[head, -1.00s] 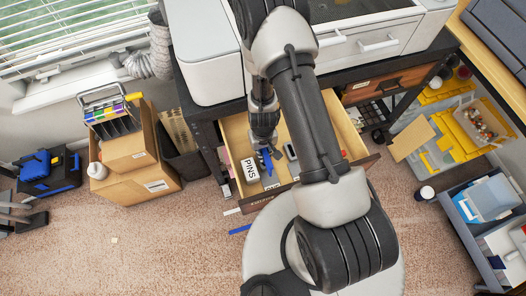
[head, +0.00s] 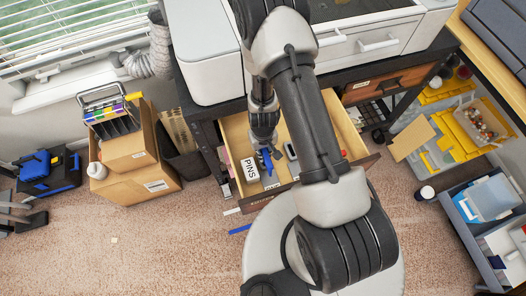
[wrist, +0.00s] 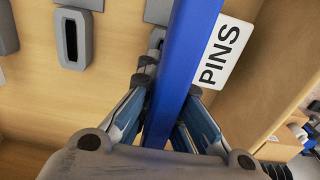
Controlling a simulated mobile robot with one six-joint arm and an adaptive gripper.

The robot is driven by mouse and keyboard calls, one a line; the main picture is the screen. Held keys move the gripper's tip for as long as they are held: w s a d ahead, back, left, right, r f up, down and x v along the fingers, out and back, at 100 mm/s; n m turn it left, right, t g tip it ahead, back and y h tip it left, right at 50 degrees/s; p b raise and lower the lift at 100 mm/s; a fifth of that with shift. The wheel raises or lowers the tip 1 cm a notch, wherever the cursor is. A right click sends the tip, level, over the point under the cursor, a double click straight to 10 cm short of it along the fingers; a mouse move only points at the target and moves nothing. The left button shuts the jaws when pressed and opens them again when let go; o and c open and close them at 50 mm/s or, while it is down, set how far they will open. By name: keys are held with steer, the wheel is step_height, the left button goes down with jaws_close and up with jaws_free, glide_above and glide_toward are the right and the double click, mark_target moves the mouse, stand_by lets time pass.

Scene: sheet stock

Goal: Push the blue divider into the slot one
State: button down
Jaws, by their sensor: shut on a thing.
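The blue divider (wrist: 183,62) is a long flat bar, crossing the wrist view from the top edge down between my fingers. My gripper (wrist: 165,110) is shut on it. In the head view my gripper (head: 264,143) is inside the open wooden drawer, with a blue end of the divider (head: 267,161) showing below it. Grey slotted holders stand on the drawer floor; one with a dark slot (wrist: 71,39) is left of the divider, apart from it. Another grey piece (wrist: 155,40) is partly hidden behind the divider. I cannot tell which slot is slot one.
A white PINS card (wrist: 221,52) is beside the divider, close to the drawer's side wall. The drawer front (head: 357,169) bounds the near side. A blue strip (head: 239,229) lies on the carpet. Cardboard boxes (head: 136,180) stand left; a printer is above the drawer.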

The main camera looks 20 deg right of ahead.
steer(key=shift+f+b, duration=1.25)
steer(key=shift+f, duration=0.1)
stand_by(1.8)
steer(key=shift+s+f, duration=0.1)
steer(key=shift+f, duration=0.05)
stand_by(0.8)
steer(key=c, duration=1.7)
jaws_free()
steer(key=shift+o, duration=0.5)
steer(key=o, duration=0.5)
steer(key=shift+r+p, duration=3.5)
steer(key=shift+r, duration=0.05)
steer(key=shift+r, duration=0.1)
